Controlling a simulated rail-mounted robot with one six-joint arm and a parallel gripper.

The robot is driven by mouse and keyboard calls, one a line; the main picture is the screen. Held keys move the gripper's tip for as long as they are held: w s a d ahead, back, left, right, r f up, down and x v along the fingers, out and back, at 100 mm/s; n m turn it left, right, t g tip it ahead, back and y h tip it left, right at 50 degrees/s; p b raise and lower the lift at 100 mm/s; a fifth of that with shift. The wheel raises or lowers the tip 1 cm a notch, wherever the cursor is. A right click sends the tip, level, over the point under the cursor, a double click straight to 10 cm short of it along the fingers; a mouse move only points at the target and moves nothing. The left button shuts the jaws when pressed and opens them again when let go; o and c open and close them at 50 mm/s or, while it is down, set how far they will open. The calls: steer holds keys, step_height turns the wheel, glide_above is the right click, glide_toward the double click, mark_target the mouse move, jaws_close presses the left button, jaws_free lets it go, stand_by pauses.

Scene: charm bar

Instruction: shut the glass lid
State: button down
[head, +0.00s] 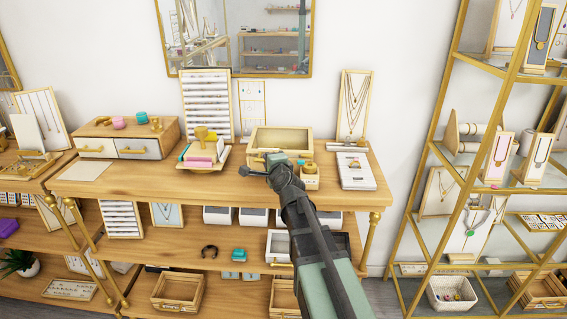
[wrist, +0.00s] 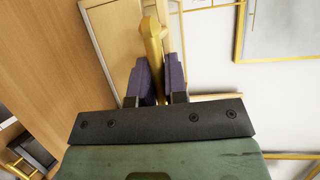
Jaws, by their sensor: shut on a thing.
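A light wooden display box (head: 282,137) with a pale inside stands on the table; its frame also shows in the wrist view (wrist: 110,25). I cannot make out the glass pane or the angle of the lid. My gripper (head: 271,160) is at the front of this box. In the wrist view my gripper (wrist: 155,78) has its two dark purple fingers closed on either side of a gold handle (wrist: 152,45). The handle lies against the box's frame in that view, and my gripper hides its lower part.
A small wooden jar (head: 310,181) stands just right of my gripper. A white tray (head: 357,172) and a necklace stand (head: 354,105) are farther right. A tray with pink and gold items (head: 204,156) is to the left.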

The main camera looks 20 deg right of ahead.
steer(key=shift+f+b, duration=0.45)
steer(key=shift+f, duration=0.45)
steer(key=c, duration=1.2)
jaws_free()
steer(key=shift+r, duration=0.1)
steer(key=shift+o, duration=0.2)
steer(key=s+r+p, duration=0.1)
steer(key=s, duration=0.9)
steer(key=shift+s+a+r, duration=0.15)
steer(key=shift+s+a, duration=0.15)
steer(key=shift+a, duration=0.15)
steer(key=s+a+f+n+g+y+p, duration=0.1)
steer(key=s+a+f+n+g+y, duration=0.15)
steer(key=a+f+n+g, duration=0.35)
steer(key=s+a+f+n+g+y, duration=0.2)
steer(key=s+a+f+n+g, duration=0.15)
steer(key=n, duration=0.35)
steer(key=s+a+f+n+g+h+p, duration=0.2)
steer(key=s+n+g, duration=0.4)
steer(key=s, duration=0.4)
steer(key=shift+s+a+f+n+g+h, duration=0.15)
steer(key=shift+a+f+n+g+h, duration=0.2)
steer(key=shift+a+g+h, duration=0.2)
